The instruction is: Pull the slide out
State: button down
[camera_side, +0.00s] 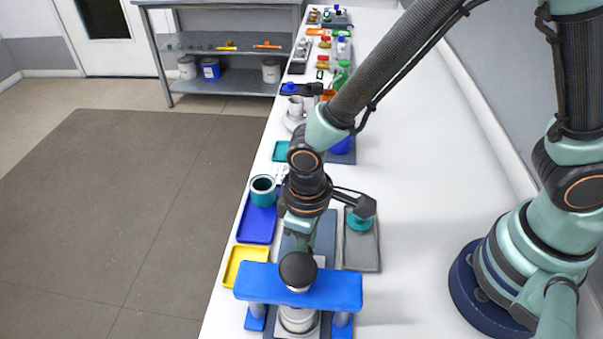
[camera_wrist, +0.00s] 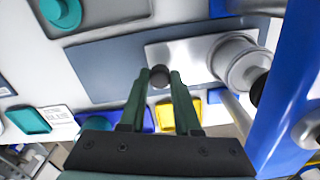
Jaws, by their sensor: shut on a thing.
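The slide is a bright silver plate (camera_wrist: 192,60) on a dark grey-blue base (camera_wrist: 100,68) in the wrist view. A small dark knob (camera_wrist: 160,72) stands near its end. My gripper (camera_wrist: 160,82) is shut on this knob, with one green finger at each side. A metal cylinder (camera_wrist: 238,62) stands by the other end of the plate, beside the blue bridge (camera_wrist: 285,90). In the side view, the blue bridge (camera_side: 298,287) spans the base with a black ball-shaped top (camera_side: 298,271) in front of my gripper (camera_side: 303,250). The fingertips and knob are hidden there.
A blue tray (camera_side: 256,228) with a teal cup (camera_side: 263,190) and a yellow tray (camera_side: 246,268) lie left of the base. A grey tray (camera_side: 362,255) with a teal part (camera_side: 359,222) lies right. The white bench is clear farther right.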

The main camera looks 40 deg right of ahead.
dwell(0.8)
jog(key=w+d, duration=0.8)
jog(key=shift+w+d, duration=0.1)
jog(key=c, duration=0.6)
grip_release()
jog(key=shift+r, duration=0.1)
notch_tip(320, 180, up, 12)
